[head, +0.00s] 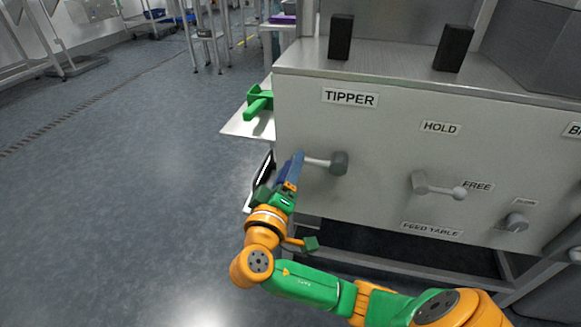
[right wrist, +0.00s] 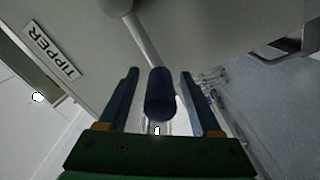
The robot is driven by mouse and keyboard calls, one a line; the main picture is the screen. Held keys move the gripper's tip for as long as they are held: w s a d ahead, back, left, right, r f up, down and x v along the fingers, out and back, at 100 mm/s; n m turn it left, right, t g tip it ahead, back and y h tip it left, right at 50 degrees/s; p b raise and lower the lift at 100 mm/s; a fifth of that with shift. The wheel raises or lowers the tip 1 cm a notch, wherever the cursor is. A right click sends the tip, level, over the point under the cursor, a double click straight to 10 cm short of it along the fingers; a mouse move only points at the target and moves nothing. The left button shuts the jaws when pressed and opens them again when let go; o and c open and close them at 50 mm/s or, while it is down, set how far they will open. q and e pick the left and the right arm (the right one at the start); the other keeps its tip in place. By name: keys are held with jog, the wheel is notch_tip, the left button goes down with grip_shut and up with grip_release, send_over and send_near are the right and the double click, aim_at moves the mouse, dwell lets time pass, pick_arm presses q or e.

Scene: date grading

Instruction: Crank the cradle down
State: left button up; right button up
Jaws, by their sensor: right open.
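The tipper crank has a grey hub (head: 339,162) on the panel below the TIPPER label (head: 349,97). Its arm (head: 317,161) points left, toward my right gripper (head: 291,170). In the right wrist view the crank's dark handle (right wrist: 160,96) lies between the two fingers of my right gripper (right wrist: 159,74). The fingers are open, with a visible gap on each side of the handle. In the head view the gripper hides most of the handle. I cannot pick out the cradle with certainty. My left gripper is not in view.
A green bracket-like piece (head: 259,101) sits at the panel's left edge, above a pale plate (head: 237,124). A HOLD/FREE lever (head: 436,187) and a small knob (head: 516,222) are further right. Two black blocks stand on top. The floor (head: 120,200) at left is clear.

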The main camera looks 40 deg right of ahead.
jog(key=shift+x, duration=0.8)
grip_shut()
jog(key=shift+f, duration=0.1)
dwell(0.7)
